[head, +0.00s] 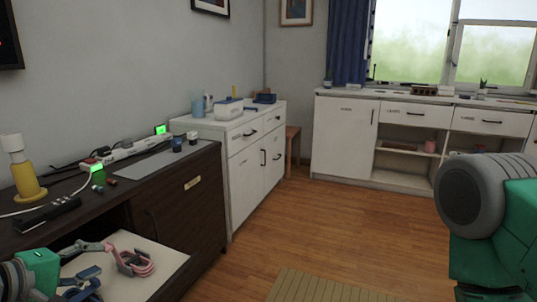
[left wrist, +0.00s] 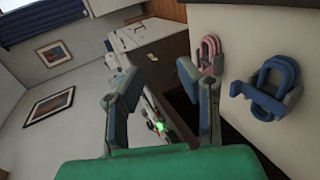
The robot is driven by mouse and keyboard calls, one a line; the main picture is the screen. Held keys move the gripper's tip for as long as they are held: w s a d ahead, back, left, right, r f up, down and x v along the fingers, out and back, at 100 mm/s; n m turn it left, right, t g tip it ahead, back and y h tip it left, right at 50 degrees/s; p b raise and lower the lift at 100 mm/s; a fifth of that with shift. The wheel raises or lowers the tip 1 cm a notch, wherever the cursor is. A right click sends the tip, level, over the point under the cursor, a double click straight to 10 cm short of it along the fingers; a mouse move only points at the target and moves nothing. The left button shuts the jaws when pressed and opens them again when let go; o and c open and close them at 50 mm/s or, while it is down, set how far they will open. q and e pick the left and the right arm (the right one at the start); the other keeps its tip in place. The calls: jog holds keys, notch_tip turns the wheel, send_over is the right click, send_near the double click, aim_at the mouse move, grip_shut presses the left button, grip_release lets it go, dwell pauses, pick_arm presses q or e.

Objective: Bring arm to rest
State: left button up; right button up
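My left gripper (head: 101,260) is low at the left of the head view, over a pulled-out white drawer or tray (head: 150,285). In the left wrist view its fingers (left wrist: 153,72) are spread wide with nothing between them. A pink and grey clamp-like object (head: 138,263) lies on the white surface just beyond the fingers; it also shows in the left wrist view (left wrist: 211,55). A blue and grey object of the same kind (left wrist: 268,88) lies beside it, to the right of the fingers. My right arm shows at the right edge of the head view; its gripper is out of view.
The dark cabinet (head: 150,205) bears a yellow-white bottle (head: 24,170), a power strip (head: 125,150), a grey flat panel (head: 145,166) and cables. A white cabinet (head: 262,150) and window counter (head: 400,130) stand behind.

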pick_arm(q)
jog(key=s+d+f+m+g+y+p, duration=0.1)
jog(key=s+d+f+m+g+p, duration=0.15)
jog(key=s+f, duration=0.3)
jog(key=s+d+f+m+g+y+p, duration=0.1)
jog(key=s+d+f+m+g+p, duration=0.15)
jog(key=s+f+m+g, duration=0.35)
jog(key=s+d+f+m+g+y+p, duration=0.1)
jog(key=s+f+m, duration=0.1)
jog(key=s, duration=0.6)
jog(key=s+d+f+m+g+y+p, duration=0.1)
jog(key=s+f+m+g+y+p, duration=0.1)
jog(key=s+f, duration=0.3)
jog(key=s+m, duration=0.1)
jog(key=s, duration=0.2)
jog(key=shift+d+f+p, duration=0.15)
jog(key=shift+f+p, duration=0.15)
pick_arm(e)
notch_tip(320, 180, up, 9)
jog(key=shift+w+d+f, duration=0.15)
jog(key=shift+w+f, duration=0.05)
jog(key=shift+w, duration=0.1)
pick_arm(q)
jog(key=shift+w+m, duration=0.1)
jog(key=shift+m, duration=0.15)
jog(key=shift+w+d, duration=0.1)
jog(key=shift+d, duration=0.05)
pick_arm(e)
jog(key=shift+d, duration=0.1)
